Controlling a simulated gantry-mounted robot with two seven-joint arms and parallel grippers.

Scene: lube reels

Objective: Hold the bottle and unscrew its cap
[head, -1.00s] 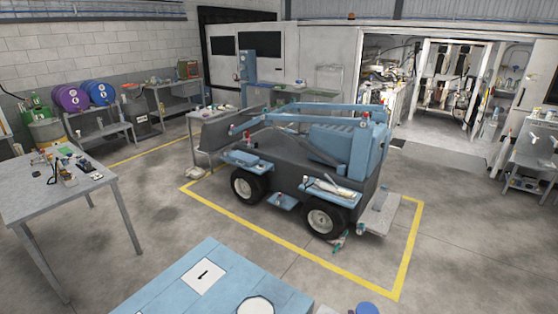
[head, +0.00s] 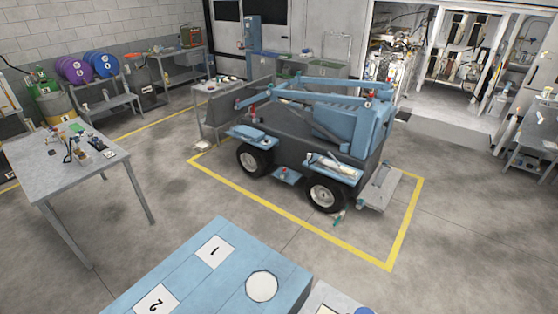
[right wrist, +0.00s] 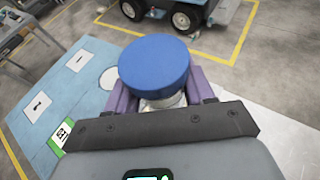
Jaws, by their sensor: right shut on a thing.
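In the right wrist view the bottle's round blue cap (right wrist: 154,62) faces the camera. Under it a small part of the pale, shiny bottle (right wrist: 165,102) shows; the rest is hidden by the cap and my gripper. My right gripper (right wrist: 162,92) has its purple fingers on both sides of the bottle, just below the cap, and is shut on it. The cap appears to sit on the bottle. A piece of a blue round thing, likely the cap (head: 365,310), shows at the bottom edge of the head view. My left gripper is in neither current view.
A blue table (head: 185,262) with plates marked 1 and 2 and a white disc (head: 262,286) lies in front. A blue-grey wheeled machine (head: 330,130) stands inside yellow floor lines. A grey table (head: 45,180) with small items is at the left. The floor between is clear.

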